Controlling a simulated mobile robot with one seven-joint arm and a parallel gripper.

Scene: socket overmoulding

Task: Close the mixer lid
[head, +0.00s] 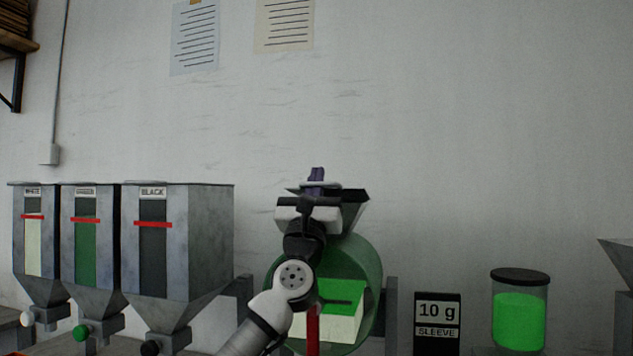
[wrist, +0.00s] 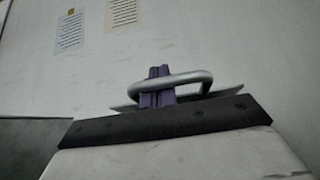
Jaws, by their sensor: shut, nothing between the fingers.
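The mixer (head: 372,260) has a green see-through drum, partly hidden behind my arm in the head view. My gripper (head: 317,174) is raised above it, its purple fingers pointing up and shut with nothing between them. In the wrist view the fingers (wrist: 157,86) stand at a silver bar handle (wrist: 190,80) and seem to pass through its loop; I cannot tell whether they touch it. A thin grey plate, apparently the mixer lid (wrist: 228,99), shows nearly edge-on behind the handle. A dark funnel-shaped part (head: 355,208) is beside my gripper above the drum.
Three grey hoppers labelled white (head: 33,240), green (head: 87,240) and black (head: 180,240) stand at left. A black "10 g sleeve" sign (head: 437,322) and a dark-capped jar of green material (head: 519,320) stand at right.

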